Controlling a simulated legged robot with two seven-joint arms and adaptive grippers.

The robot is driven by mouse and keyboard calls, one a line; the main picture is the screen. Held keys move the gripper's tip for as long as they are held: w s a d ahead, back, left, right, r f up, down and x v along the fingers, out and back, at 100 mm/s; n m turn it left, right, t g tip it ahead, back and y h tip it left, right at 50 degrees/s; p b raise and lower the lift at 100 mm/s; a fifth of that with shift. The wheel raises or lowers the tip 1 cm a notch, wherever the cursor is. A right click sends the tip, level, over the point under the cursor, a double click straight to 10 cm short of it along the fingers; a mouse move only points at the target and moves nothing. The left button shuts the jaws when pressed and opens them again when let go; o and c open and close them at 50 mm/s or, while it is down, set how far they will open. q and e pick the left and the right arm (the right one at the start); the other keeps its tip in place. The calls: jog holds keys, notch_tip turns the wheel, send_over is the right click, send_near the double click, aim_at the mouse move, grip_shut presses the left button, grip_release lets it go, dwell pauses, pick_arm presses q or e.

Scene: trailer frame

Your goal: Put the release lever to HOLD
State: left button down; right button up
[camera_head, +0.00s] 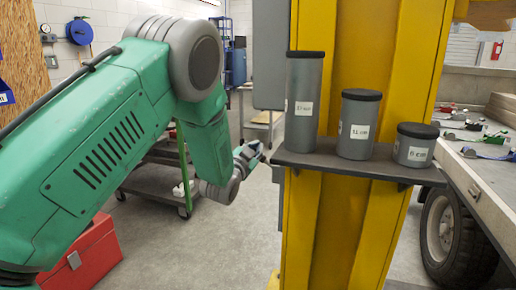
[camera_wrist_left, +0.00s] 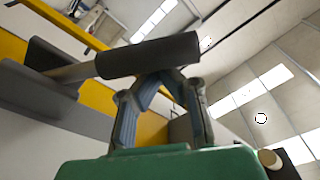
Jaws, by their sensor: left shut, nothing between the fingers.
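The release lever shows in the left wrist view as a metal rod with a thick dark grip (camera_wrist_left: 150,55), running across the picture from a grey mount (camera_wrist_left: 50,82) on the left. The lever cannot be made out in the head view. My left gripper (camera_wrist_left: 163,76) is shut and empty, its fingertips together right at the underside of the dark grip. Whether they touch it I cannot tell. In the head view my left gripper (camera_head: 259,158) is small, beside the left edge of the yellow column (camera_head: 345,225). No HOLD mark is readable. My right gripper is out of view.
A dark shelf (camera_head: 350,166) on the column carries three grey lidded canisters (camera_head: 304,95). A grey box (camera_head: 270,55) is on the column's left side. A trailer bed (camera_head: 480,175) with a wheel stands right. A green-framed cart (camera_head: 150,185) and red toolbox (camera_head: 90,255) are left.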

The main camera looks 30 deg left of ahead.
pick_arm(q)
jog(key=shift+a, duration=0.1)
jog(key=shift+s+a+f+n+y, duration=0.2)
jog(key=shift+a+f+n+y, duration=0.3)
jog(key=shift+f+n, duration=0.5)
notch_tip(320, 180, down, 9)
jog(key=a+n+y+b, duration=0.1)
jog(key=n+y+b, duration=0.1)
jog(key=n, duration=1)
jog(key=shift+s+a+g+b, duration=0.2)
jog(key=shift+a+g+b, duration=0.15)
jog(key=shift+b, duration=0.3)
jog(key=shift+d+f, duration=0.15)
